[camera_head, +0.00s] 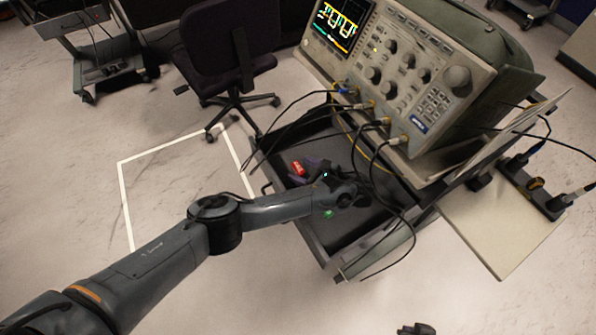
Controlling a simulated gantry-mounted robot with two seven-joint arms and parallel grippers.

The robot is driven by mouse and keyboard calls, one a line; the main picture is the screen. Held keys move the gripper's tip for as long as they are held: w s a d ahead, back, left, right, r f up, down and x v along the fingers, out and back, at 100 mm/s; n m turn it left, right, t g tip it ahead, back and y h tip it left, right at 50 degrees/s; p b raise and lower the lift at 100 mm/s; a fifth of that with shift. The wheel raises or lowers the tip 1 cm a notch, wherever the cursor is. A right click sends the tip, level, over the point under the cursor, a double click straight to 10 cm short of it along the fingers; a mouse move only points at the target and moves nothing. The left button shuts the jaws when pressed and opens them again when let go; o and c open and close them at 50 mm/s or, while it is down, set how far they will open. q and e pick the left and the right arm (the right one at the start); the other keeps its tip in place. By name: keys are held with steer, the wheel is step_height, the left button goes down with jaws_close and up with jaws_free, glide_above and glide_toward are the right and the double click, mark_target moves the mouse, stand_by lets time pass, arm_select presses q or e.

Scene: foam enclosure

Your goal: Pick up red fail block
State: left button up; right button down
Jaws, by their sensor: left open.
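The red fail block (298,168) lies in the dark tray (321,148) below the oscilloscope. My left arm reaches in from the left, and its gripper (302,174) is over the tray, right at the red block. The left gripper is open. Its fingers are small and dark here, so I cannot tell whether they touch the block or stand around it. A small green block (329,212) lies in the same tray, just below my left wrist. A dark piece at the bottom edge looks like the tip of my right gripper (417,329); its jaws cannot be made out.
The oscilloscope (400,75) stands on a cart behind the tray. Several black cables (372,180) hang from it across the tray, close to my left wrist. A side shelf (500,225) is at the right.

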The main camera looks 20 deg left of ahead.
arm_select(q)
steer(key=shift+w+a+f, duration=0.1)
steer(key=shift+a, duration=0.3)
steer(key=shift+d, duration=0.1)
steer(key=shift+c, duration=1)
jaws_close()
